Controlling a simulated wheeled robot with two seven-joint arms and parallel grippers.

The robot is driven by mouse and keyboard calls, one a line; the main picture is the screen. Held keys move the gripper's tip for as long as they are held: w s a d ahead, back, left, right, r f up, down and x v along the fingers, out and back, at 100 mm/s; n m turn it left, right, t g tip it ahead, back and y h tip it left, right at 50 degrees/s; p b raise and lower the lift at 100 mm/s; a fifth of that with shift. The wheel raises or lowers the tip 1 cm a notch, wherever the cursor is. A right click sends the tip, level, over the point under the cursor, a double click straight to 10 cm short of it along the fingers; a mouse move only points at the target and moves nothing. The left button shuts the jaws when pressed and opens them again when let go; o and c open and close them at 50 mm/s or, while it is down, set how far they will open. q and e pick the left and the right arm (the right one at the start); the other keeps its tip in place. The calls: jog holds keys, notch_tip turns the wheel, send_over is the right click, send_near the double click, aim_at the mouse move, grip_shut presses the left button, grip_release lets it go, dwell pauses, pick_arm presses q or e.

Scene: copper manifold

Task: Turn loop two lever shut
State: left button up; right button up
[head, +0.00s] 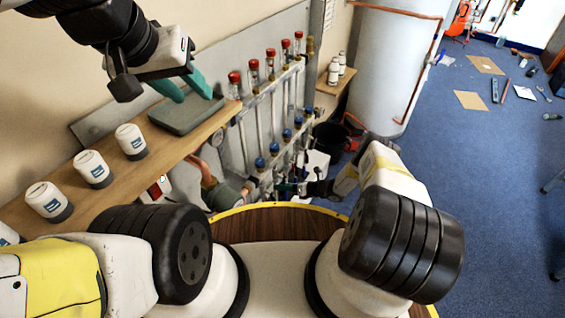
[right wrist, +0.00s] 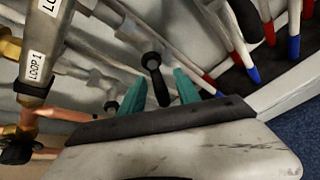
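The manifold (head: 262,112) stands against the wall in the head view, with red caps on its upper row and blue caps below. In the right wrist view a black lever (right wrist: 154,72) with a rounded end stands between the teal fingers of my right gripper (right wrist: 158,88). The fingers are apart; whether either touches it I cannot tell. A fitting labelled LOOP 1 (right wrist: 36,65) is left of it; no loop two label is readable. In the head view my right gripper (head: 288,187) is low at the manifold, partly hidden. My left gripper (head: 186,88) is open and empty above the shelf.
A wooden shelf (head: 100,203) holds several white bottles (head: 92,168) and a grey-green case (head: 186,113). Pipes with red and blue ends (right wrist: 250,72) crowd the right wrist view.

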jog(key=v, duration=0.7)
jog(key=shift+s+d, duration=0.2)
jog(key=shift+d, duration=0.1)
jog(key=shift+r, duration=0.15)
